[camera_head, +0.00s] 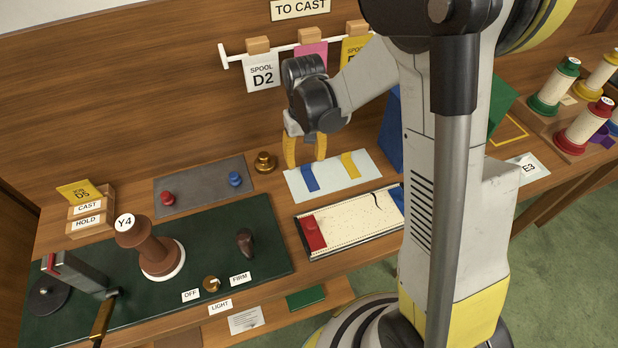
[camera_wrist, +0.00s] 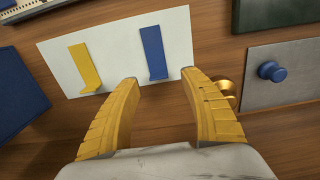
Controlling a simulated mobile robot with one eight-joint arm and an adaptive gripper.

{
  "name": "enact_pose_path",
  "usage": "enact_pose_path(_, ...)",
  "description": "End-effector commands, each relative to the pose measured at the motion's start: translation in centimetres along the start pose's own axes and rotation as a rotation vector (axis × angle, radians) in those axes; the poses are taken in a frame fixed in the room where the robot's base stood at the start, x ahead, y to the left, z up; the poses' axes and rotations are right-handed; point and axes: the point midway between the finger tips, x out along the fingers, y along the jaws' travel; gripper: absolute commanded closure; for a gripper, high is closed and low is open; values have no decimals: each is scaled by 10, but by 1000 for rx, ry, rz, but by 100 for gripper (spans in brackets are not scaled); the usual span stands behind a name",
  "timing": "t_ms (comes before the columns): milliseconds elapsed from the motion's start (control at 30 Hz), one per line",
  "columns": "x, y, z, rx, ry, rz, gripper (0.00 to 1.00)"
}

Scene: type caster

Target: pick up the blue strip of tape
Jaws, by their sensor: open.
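The blue strip of tape (camera_head: 309,178) lies on a pale card (camera_head: 329,187) on the bench, left of a yellow strip (camera_head: 350,164). In the wrist view the blue strip (camera_wrist: 153,53) stands to the right of the yellow strip (camera_wrist: 85,67), and its lower end has a small tab. My gripper (camera_head: 305,160) is above the back edge of the card, its yellow fingers pointing down. In the wrist view my gripper (camera_wrist: 163,88) is open and empty, with the blue strip's lower end ahead between the fingertips, apart from both.
A brass knob (camera_head: 265,162) stands close left of the card; it shows beside the right finger in the wrist view (camera_wrist: 225,92). A grey plate (camera_head: 203,188) with red and blue knobs lies left. A framed tray (camera_head: 352,221) lies in front. Hanging spool tags (camera_head: 262,75) are behind.

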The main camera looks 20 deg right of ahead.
Motion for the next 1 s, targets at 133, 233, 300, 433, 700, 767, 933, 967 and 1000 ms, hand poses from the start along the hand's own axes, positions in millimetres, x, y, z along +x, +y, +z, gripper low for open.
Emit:
enact_pose_path(133,29,3,-1,0,0,0,48)
enact_pose_path(233,38,3,-1,0,1,-1,48)
enact_pose_path(300,38,3,-1,-1,1,-1,48)
enact_pose_path(433,37,3,-1,-1,1,-1,48)
enact_pose_path(700,37,2,0,-1,1,-1,91)
enact_pose_path(767,37,3,0,-1,1,-1,92)
enact_pose_path(933,37,3,0,-1,1,-1,92)
enact_pose_path(967,37,3,0,-1,1,-1,92)
enact_pose_path(1000,37,3,0,-1,1,-1,92)
